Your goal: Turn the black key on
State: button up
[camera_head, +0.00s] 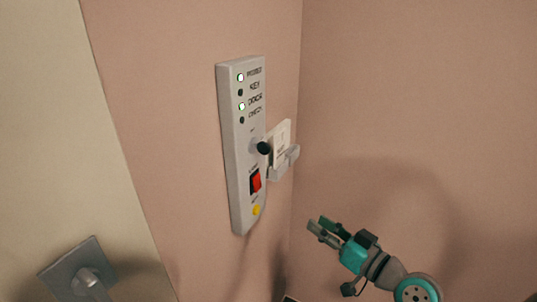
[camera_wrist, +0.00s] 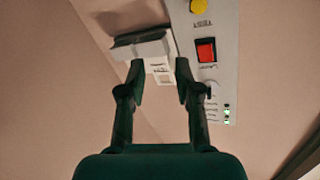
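The black key (camera_head: 263,148) sticks out of the front of a tall grey control panel (camera_head: 237,165) on the wall. On the panel, the lights by POWER and DOOR glow green, and the light by KEY is dark. My gripper (camera_head: 319,224) is to the right of the panel and lower, apart from it, with nothing between its fingers. In the wrist view, my gripper (camera_wrist: 160,70) has its two fingers spread. The panel (camera_wrist: 228,55) shows upside down there, right of the fingers. The right finger partly covers the key's area, so I cannot make the key out clearly.
A red switch (camera_head: 255,182) and a yellow button (camera_head: 256,210) sit below the key. A white card (camera_head: 281,145) in a grey holder (camera_head: 291,157) is right beside the panel. A door handle plate (camera_head: 75,268) is at lower left. The wall corner lies behind.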

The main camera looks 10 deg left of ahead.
aim_at(268, 155)
jog(key=a+r+n+g+y, duration=0.35)
jog(key=r+n+g, duration=0.35)
jog(key=r, duration=1)
jog(key=shift+n+t, duration=0.4)
jog(key=shift+t, duration=0.2)
jog(key=x, duration=1)
jog(key=shift+w+a+r, duration=0.15)
jog(key=shift+w+r, duration=0.05)
jog(key=shift+r, duration=0.05)
grip_shut()
